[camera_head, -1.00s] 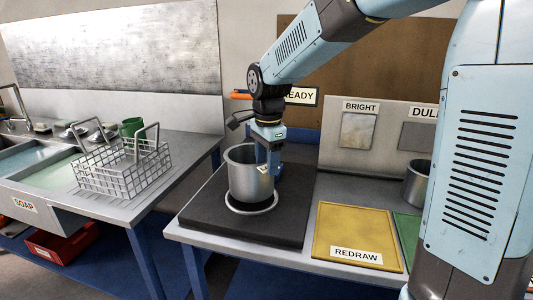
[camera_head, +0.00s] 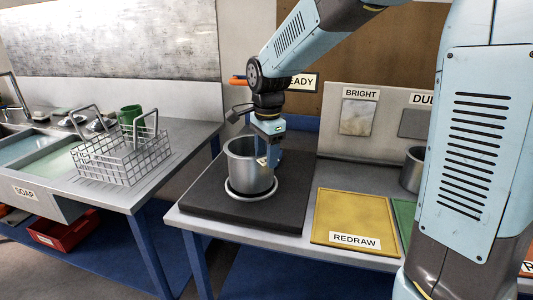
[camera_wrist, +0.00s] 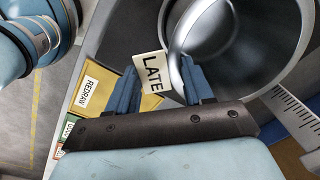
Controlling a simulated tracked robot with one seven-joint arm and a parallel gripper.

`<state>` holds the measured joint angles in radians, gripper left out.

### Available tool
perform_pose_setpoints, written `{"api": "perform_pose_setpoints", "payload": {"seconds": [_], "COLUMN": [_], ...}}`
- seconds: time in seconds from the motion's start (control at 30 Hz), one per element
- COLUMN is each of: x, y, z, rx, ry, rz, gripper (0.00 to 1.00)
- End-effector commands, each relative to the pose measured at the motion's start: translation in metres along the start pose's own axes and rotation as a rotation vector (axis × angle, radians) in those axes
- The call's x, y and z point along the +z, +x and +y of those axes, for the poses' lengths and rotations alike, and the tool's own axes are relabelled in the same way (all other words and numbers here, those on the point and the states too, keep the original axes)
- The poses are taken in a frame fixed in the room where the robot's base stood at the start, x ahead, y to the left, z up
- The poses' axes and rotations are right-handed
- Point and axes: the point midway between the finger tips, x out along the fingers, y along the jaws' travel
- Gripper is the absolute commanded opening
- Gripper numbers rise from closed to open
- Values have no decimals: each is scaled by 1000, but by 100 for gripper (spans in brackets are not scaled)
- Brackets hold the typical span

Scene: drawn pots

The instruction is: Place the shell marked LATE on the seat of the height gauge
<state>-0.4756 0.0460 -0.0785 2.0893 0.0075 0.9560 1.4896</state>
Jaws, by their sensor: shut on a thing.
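The grey metal shell (camera_head: 246,172) is upright in the head view, with a pale tag on its right side. The wrist view shows the tag (camera_wrist: 152,72) reading LATE, and the inside of the shell (camera_wrist: 212,28). My gripper (camera_head: 266,160) is shut on the shell's wall at the tag side. A pale ring, the seat (camera_head: 237,194), lies on the dark plate and shows around the shell's base. The shell is over the ring; I cannot tell whether it touches. A graduated scale (camera_wrist: 294,112) stands beside the shell in the wrist view.
A yellow REDRAW tray (camera_head: 352,218) lies right of the dark plate (camera_head: 300,190), with a green tray (camera_head: 404,215) beyond. Another grey pot (camera_head: 412,172) stands at the right. A wire basket (camera_head: 120,158) sits on the left bench by the sinks.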

Motion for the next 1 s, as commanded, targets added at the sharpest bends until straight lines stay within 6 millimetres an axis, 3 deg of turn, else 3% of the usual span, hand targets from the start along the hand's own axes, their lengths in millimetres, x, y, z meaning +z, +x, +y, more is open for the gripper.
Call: {"api": "perform_pose_setpoints", "payload": {"seconds": [0.8, 0.83, 1.0], "x": [1, 1, 1], "y": [10, 10, 10], "z": [0, 0, 0], "rx": [-1, -1, 0], "ry": [-1, -1, -1], "rz": [0, 0, 0], "gripper": [0, 53, 69]}}
